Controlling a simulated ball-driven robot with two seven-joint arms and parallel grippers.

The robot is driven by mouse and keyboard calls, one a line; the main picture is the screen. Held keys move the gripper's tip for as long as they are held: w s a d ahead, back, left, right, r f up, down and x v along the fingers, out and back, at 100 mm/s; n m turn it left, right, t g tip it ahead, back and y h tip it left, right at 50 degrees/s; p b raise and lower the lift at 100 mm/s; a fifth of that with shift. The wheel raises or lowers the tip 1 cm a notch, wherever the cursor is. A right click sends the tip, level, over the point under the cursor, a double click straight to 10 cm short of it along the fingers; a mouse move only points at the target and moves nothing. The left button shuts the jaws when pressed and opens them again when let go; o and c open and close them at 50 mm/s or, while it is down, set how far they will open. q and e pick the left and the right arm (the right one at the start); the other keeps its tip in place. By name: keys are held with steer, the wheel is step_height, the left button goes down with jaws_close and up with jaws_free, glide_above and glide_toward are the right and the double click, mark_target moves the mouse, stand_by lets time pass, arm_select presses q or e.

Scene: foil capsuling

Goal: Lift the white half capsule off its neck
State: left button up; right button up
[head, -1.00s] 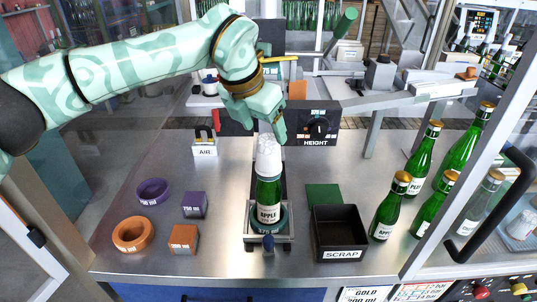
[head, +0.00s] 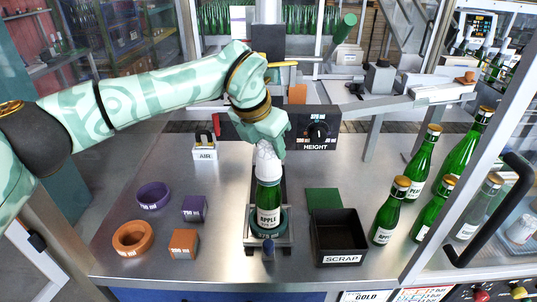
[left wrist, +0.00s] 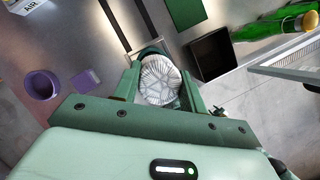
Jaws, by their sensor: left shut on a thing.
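The white half capsule (head: 269,168) sits over the neck of the green apple bottle (head: 268,205), which stands upright in the holder at the middle of the steel table. My left gripper (head: 268,146) is above the bottle, with its fingers around the upper part of the capsule. In the left wrist view the capsule's crinkled top (left wrist: 160,80) lies between the two fingers of my left gripper (left wrist: 161,92), which is shut on it. The fingers hide part of the capsule in the head view. My right gripper is not in view.
A black scrap bin (head: 340,238) stands right of the bottle, with a green pad (head: 324,199) behind it. Several green bottles (head: 386,212) stand further right. Purple and orange rings and blocks (head: 132,238) lie at left. A height dial box (head: 318,128) is behind.

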arm_select(q)
steer(key=shift+r, duration=0.1)
step_height(320, 180, up, 14)
steer(key=shift+r, duration=0.25)
stand_by(0.8)
